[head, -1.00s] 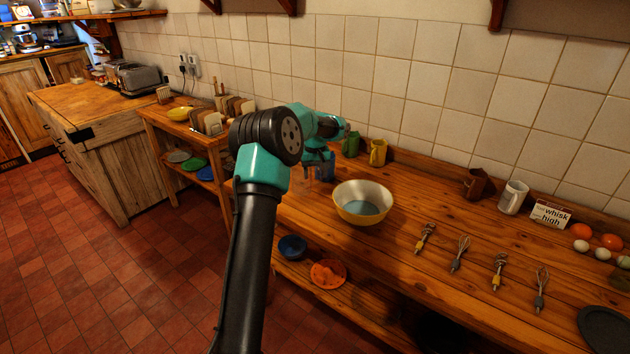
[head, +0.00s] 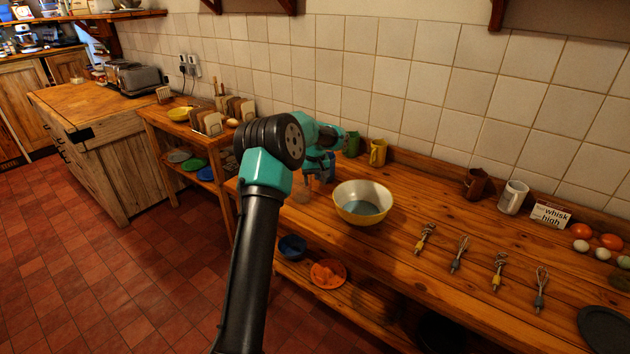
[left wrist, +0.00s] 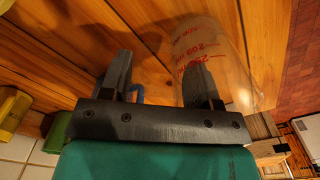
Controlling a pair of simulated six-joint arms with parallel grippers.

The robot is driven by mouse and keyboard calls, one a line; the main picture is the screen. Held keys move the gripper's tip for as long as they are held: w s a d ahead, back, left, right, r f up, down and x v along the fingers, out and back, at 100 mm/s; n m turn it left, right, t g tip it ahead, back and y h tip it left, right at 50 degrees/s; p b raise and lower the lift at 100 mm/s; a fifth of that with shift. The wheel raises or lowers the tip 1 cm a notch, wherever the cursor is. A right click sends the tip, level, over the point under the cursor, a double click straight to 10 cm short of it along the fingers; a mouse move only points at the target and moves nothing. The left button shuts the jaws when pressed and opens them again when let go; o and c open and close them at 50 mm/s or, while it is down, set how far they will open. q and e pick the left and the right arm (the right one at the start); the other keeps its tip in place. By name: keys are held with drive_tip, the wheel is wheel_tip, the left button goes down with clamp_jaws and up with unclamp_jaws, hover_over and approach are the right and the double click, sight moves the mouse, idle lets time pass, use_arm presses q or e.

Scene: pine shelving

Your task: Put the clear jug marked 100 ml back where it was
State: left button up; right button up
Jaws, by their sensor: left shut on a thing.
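The clear jug (left wrist: 235,55) with red ml markings shows in the left wrist view, around and in front of the right finger. In the head view the jug (head: 303,191) is a faint clear shape below my gripper, partly hidden by my arm. My left gripper (left wrist: 157,82) is shut on the jug; the exact contact is hard to see. In the head view the gripper (head: 318,168) is over the left end of the pine worktop (head: 410,205). I cannot tell whether the jug touches the wood. My right gripper is not in view.
A cream and yellow bowl (head: 362,203) stands just right of the jug. Whisks (head: 459,254) lie further right. The worktop's left edge is near.

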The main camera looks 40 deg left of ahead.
use_arm(q)
drive_tip(key=shift+f, duration=0.1)
drive_tip(key=o, duration=1.3)
wheel_tip(320, 180, up, 12)
drive_tip(key=shift+r, duration=0.15)
